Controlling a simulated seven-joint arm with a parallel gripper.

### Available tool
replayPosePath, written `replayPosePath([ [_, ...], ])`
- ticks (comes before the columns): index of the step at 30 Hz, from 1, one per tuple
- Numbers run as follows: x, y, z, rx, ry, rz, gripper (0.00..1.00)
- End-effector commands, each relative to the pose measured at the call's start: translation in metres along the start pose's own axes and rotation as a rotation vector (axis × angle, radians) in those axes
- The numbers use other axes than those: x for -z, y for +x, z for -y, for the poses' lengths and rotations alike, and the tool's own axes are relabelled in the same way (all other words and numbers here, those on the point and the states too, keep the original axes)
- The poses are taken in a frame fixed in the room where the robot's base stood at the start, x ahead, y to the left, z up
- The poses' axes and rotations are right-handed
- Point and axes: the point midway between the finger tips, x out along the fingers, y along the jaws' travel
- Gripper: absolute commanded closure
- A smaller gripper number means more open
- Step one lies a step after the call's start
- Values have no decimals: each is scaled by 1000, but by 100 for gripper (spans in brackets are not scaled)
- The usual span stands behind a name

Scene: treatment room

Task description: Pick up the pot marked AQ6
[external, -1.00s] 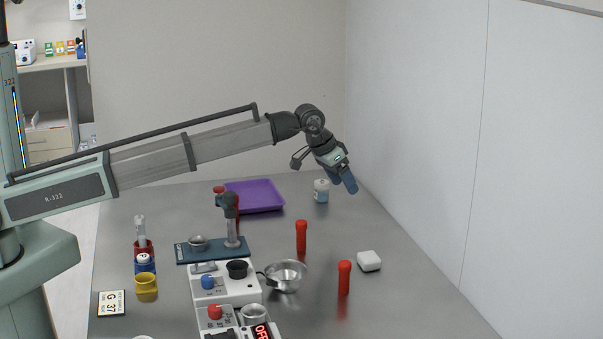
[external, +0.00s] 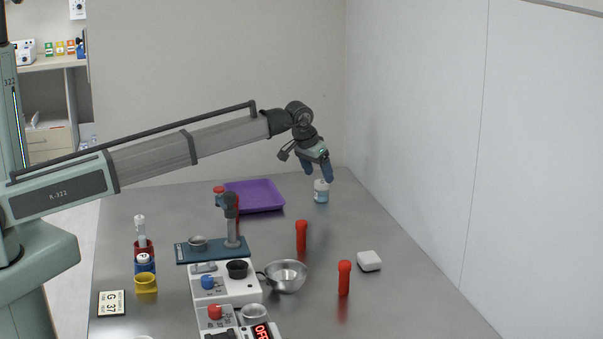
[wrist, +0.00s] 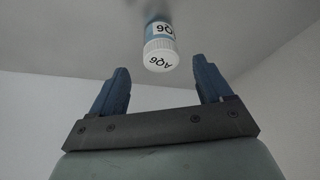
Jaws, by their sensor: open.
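The pot marked AQ6 (external: 321,192) stands upright near the far right end of the metal table. It has a white lid and a blue body with a white label. In the wrist view the pot (wrist: 160,47) shows AQ6 on its lid, upside down, and part of the same mark on its label. My gripper (external: 319,175) is just above the pot, tilted downward. In the wrist view my gripper (wrist: 160,80) has its two blue fingers apart with nothing between them; the pot appears beyond the fingertips, roughly centred between them.
A purple tray (external: 262,208) lies left of the pot. Red posts (external: 301,238) (external: 344,278), a white block (external: 369,261) and a metal bowl (external: 287,287) stand nearer. The wall (external: 430,150) runs along the right side. The table around the pot is clear.

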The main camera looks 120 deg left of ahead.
Motion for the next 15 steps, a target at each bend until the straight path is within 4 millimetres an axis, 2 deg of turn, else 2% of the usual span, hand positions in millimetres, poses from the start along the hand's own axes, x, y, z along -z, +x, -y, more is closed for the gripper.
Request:
replayPosePath([
  [3, 0, 17, 0, 0, 0, 1, 21],
  [11, 0, 30, 0, 0, 0, 0, 21],
  [15, 0, 46, 1, 0, 0, 1, 21],
])
